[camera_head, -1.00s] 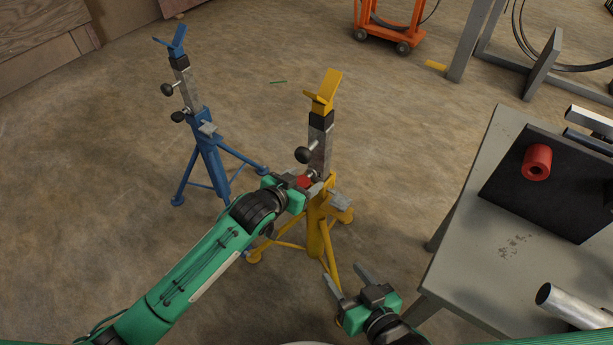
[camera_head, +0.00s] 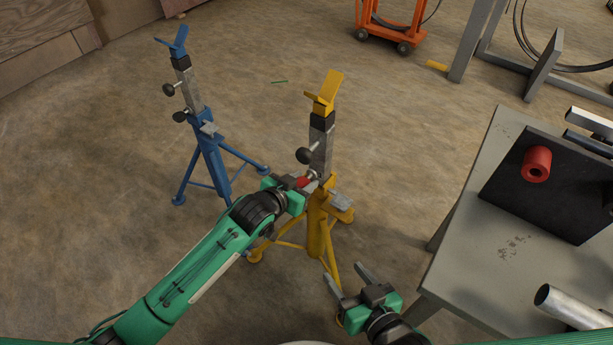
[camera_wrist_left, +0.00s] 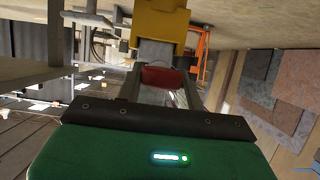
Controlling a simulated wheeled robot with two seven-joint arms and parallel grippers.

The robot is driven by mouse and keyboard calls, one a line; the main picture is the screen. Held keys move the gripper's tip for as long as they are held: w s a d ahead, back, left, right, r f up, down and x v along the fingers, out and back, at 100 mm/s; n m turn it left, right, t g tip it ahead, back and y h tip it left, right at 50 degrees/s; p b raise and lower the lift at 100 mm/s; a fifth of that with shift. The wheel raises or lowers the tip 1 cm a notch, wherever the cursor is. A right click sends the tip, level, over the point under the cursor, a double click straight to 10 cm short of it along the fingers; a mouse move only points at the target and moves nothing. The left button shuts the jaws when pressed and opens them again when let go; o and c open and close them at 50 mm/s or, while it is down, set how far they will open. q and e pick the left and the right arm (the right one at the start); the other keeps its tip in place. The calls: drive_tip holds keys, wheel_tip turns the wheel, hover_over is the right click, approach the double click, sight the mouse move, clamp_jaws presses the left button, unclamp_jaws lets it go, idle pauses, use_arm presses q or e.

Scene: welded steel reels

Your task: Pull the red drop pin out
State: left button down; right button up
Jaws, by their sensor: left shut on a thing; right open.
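The red drop pin (camera_head: 303,182) is at the yellow stand (camera_head: 316,228), at the side of its upright, below a black knob. My left gripper (camera_head: 308,184) is shut on the red pin. In the left wrist view the red pin head (camera_wrist_left: 162,78) sits between the two fingers, with the yellow stand (camera_wrist_left: 160,22) just beyond it. How far the pin is in its hole cannot be told, since the fingers hide part of it. My right gripper (camera_head: 346,283) is open and empty, low in the head view, in front of the stand and left of the table.
A blue stand (camera_head: 211,160) stands left of the yellow one. A grey table (camera_head: 458,245) at the right bears a black plate (camera_head: 505,190), a red roller (camera_head: 537,163) and a metal tube (camera_head: 570,305). An orange cart (camera_head: 385,28) is at the back.

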use_arm(q)
drive_tip(key=shift+s+a+p, duration=0.25)
drive_tip(key=shift+s+p, duration=0.05)
drive_tip(key=shift+p, duration=0.1)
use_arm(e)
drive_tip(key=shift+r, duration=0.45)
drive_tip(key=shift+d, duration=0.1)
